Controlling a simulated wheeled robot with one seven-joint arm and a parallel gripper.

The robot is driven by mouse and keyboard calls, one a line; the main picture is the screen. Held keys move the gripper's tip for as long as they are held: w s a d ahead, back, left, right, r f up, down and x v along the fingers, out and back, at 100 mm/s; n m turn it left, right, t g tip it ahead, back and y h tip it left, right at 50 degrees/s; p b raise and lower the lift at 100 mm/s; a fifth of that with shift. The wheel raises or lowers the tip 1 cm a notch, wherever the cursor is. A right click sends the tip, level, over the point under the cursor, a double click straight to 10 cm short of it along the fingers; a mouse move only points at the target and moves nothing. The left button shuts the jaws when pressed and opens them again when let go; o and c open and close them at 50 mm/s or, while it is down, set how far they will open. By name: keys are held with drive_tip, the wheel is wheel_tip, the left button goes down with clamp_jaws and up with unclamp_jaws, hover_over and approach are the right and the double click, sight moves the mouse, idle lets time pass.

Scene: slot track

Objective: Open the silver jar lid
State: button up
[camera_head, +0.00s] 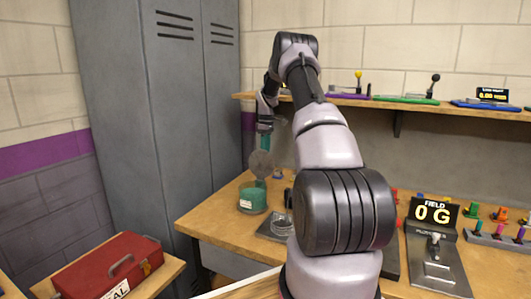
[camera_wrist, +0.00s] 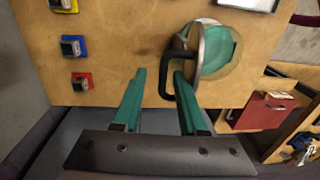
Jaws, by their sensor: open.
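The jar (camera_head: 252,201) is teal with a pale label and stands at the left end of the workbench. Its silver lid (camera_head: 261,164) is tipped up on edge above the jar, not lying flat on it. In the wrist view the lid (camera_wrist: 200,48) shows nearly edge-on beside the round teal jar (camera_wrist: 224,47). A black bent handle (camera_wrist: 171,61) sticks out from the lid. Whether a finger touches the handle or lid I cannot tell. In the head view my arm partly hides the gripper.
A grey locker (camera_head: 135,110) stands close left. A red toolbox (camera_head: 108,266) is at lower left. A shelf (camera_head: 400,103) runs along the wall behind.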

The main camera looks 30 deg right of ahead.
wheel_tip(320, 180, up, 11)
drive_tip(key=shift+w+d+f, duration=0.15)
drive_tip(key=shift+w+d, duration=0.1)
drive_tip(key=shift+d, duration=0.1)
idle(0.3)
drive_tip(key=s+a+r+m+t, duration=0.4)
drive_tip(key=s+a+r+m, duration=0.1)
drive_tip(key=s+a+r, duration=1.25)
drive_tip(key=s+a+m+t, duration=0.2)
drive_tip(key=s+a+m, duration=0.1)
drive_tip(key=s, duration=0.9)
drive_tip(key=s+a+m+t+y, duration=0.1)
drive_tip(key=s+a+m, duration=0.2)
drive_tip(key=s, duration=1)
drive_tip(key=shift+a+f+m+t, duration=0.35)
drive_tip(key=shift+a+m+t, duration=0.05)
drive_tip(key=shift+a, duration=0.45)
drive_tip(key=shift+s, duration=0.1)
